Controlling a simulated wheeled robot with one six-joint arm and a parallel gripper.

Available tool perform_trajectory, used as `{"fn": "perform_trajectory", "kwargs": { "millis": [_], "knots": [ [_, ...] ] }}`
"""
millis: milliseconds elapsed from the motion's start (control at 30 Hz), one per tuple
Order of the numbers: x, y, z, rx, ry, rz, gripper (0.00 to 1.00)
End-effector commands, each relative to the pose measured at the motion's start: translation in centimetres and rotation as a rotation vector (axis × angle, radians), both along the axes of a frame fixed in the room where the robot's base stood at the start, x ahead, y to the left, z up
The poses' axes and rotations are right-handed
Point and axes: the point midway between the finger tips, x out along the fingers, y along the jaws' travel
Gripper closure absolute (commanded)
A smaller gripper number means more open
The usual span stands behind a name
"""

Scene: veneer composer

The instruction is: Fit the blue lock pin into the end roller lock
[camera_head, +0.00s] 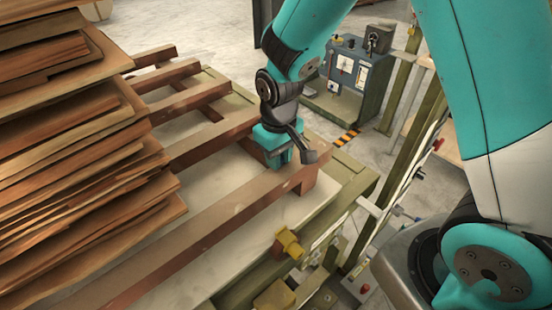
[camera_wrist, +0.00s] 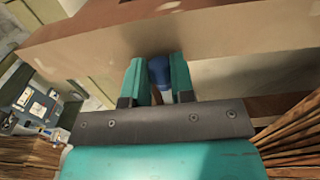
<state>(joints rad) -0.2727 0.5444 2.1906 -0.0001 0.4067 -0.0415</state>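My gripper (camera_head: 280,158) is low over the slatted wooden rack, close beside a brown beam in the head view. In the wrist view its two teal fingers (camera_wrist: 159,62) stand on either side of a blue cylindrical piece, which looks like the blue lock pin (camera_wrist: 159,73). Both fingers appear to touch the pin, and the gripper looks shut on it. The pin is hidden in the head view. I cannot pick out the end roller lock for certain in either view.
A tall stack of veneer sheets (camera_head: 75,160) stands at the left. Brown beams (camera_head: 215,215) cross the pale table near my gripper. A yellow block (camera_head: 289,243) sits at the table's front edge. A grey-blue control box (camera_head: 350,82) with gauges stands behind.

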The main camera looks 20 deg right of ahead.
Motion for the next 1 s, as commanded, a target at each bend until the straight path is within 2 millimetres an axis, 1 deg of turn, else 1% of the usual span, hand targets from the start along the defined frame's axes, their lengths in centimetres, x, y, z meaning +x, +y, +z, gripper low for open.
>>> {"fn": "perform_trajectory", "kwargs": {
  "millis": [600, 1000],
  "knots": [
    [0.01, 0.00, 0.82, 0.000, 0.000, 0.000, 1.00],
    [0.01, 0.00, 0.88, 0.000, 0.000, 0.000, 1.00]
  ]
}}
